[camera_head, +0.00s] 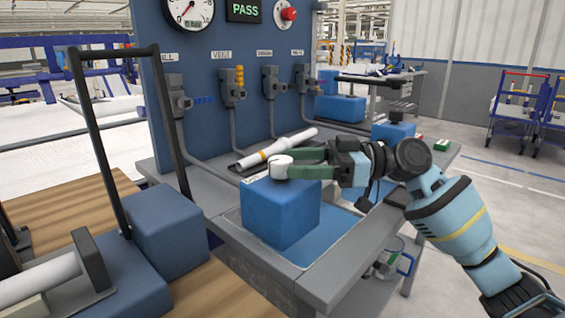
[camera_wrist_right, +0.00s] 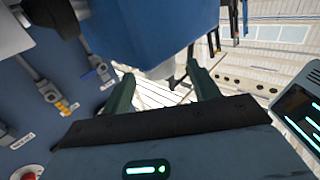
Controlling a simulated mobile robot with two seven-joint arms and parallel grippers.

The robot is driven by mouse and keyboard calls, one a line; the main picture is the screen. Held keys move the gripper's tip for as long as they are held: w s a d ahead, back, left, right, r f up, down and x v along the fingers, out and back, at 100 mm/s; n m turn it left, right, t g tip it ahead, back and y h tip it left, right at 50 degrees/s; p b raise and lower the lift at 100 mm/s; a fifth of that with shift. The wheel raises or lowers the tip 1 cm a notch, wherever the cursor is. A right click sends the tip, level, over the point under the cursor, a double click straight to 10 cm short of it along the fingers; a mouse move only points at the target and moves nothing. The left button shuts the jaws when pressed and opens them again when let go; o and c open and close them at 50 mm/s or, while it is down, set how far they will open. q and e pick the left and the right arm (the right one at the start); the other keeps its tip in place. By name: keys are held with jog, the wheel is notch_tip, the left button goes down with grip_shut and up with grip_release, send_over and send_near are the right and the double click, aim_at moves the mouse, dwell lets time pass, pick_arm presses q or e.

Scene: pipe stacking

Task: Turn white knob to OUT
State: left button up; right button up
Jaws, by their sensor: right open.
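The white knob (camera_head: 279,165) is a short round cap on top of the blue box (camera_head: 281,212) on the grey bench. My right gripper (camera_head: 290,163) reaches in from the right, its green fingers level and open, with the tips on either side of the knob. In the right wrist view the knob (camera_wrist_right: 161,71) shows between the two fingertips, below the blue box (camera_wrist_right: 150,30), with gaps beside it. I see no OUT mark, and the knob's setting cannot be read. My left gripper is not in view.
A blue panel (camera_head: 225,55) behind carries a gauge (camera_head: 190,10), a PASS display (camera_head: 244,10), a red button (camera_head: 287,13) and several valves. A white pipe (camera_head: 290,142) lies behind the knob. A black-handled frame (camera_head: 125,130) stands at the left.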

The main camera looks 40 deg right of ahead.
jog(key=shift+v, duration=1.1)
jog(key=shift+r, duration=0.1)
